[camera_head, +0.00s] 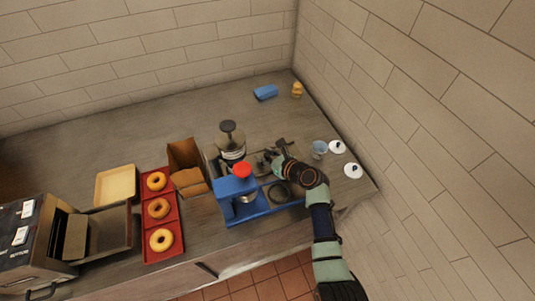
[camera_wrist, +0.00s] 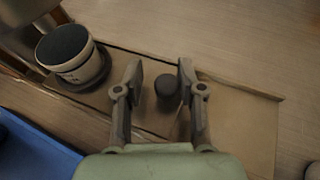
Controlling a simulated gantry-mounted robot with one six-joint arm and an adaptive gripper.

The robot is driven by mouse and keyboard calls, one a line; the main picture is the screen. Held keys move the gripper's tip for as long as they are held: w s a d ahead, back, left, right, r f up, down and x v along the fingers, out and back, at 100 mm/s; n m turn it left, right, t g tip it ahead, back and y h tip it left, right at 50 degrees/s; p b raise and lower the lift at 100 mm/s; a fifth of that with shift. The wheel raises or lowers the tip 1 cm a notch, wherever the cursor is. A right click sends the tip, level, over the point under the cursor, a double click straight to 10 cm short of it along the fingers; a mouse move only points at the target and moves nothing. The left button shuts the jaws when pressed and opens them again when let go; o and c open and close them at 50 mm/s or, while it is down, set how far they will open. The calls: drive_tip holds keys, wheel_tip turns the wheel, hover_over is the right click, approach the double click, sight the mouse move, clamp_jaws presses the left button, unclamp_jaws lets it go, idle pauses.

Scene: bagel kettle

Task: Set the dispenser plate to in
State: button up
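A flat tan plate (camera_wrist: 240,115) lies under my gripper in the wrist view; it looks like the dispenser plate. A short dark round knob (camera_wrist: 168,88) stands on it. My gripper (camera_wrist: 160,72) is open, with one finger on each side of the knob and a gap showing on both sides. In the head view my gripper (camera_head: 265,158) is beside the dispenser (camera_head: 231,146), a clear container with a black-topped lid. My gripper hides much of the plate there. I cannot tell how far in the plate sits.
A blue press (camera_head: 238,205) with a red top stands in front of the dispenser; its blue part (camera_wrist: 30,155) shows in the wrist view. A dark-filled cup (camera_wrist: 70,52) is left of my fingers. A glass (camera_head: 319,148) and white lids (camera_head: 353,170) are at right.

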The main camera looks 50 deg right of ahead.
drive_tip(key=shift+s+d, duration=0.1)
drive_tip(key=shift+s+r, duration=0.15)
drive_tip(key=shift+s, duration=0.15)
drive_tip(key=v, duration=1.1)
drive_tip(key=shift+s+r, duration=0.1)
